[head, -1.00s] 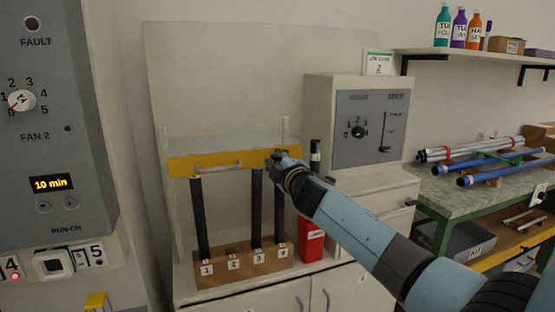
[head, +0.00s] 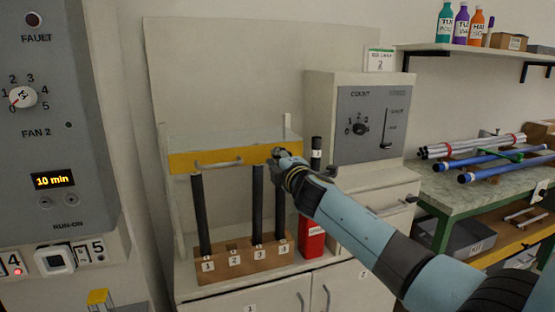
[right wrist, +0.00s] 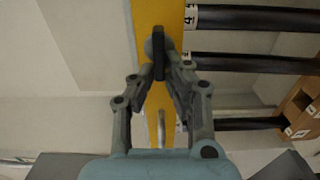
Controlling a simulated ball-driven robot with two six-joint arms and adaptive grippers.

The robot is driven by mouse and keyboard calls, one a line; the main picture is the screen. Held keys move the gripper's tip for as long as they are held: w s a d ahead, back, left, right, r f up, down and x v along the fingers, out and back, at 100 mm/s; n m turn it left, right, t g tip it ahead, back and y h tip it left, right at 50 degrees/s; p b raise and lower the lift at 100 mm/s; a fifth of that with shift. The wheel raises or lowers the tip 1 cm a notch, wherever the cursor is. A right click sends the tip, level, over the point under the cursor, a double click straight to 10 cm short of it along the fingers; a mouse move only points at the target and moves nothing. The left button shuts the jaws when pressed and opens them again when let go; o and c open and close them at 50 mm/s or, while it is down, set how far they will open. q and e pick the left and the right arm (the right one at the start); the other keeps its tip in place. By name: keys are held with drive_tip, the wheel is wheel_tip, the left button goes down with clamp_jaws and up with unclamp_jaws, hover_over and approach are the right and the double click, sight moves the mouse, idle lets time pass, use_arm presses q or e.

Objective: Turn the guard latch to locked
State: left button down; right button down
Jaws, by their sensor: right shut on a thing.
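The guard is a clear panel with a yellow bar (head: 185,163) along its lower edge and a grey handle (head: 218,165). The guard latch, a black lever (right wrist: 158,60) on a round grey base, sits on the yellow bar (right wrist: 168,15) in the right wrist view. The lever lies along the bar's length. My right gripper (right wrist: 160,72) is shut on the lever, one fingertip at each side. In the head view my right gripper (head: 279,155) is at the bar's right end and hides the latch. My left gripper is not in view.
Black rods (head: 200,215) stand in a numbered wooden block (head: 220,269) below the bar. A red container (head: 312,240) is right of the block. A grey control box (head: 372,125) stands behind my right arm. A bench with blue rods (head: 487,172) is at the right.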

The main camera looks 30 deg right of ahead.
drive_tip(key=c, duration=1.4)
unclamp_jaws()
drive_tip(key=shift+f, duration=0.1)
drive_tip(key=shift+s, duration=0.1)
drive_tip(key=v, duration=1.2)
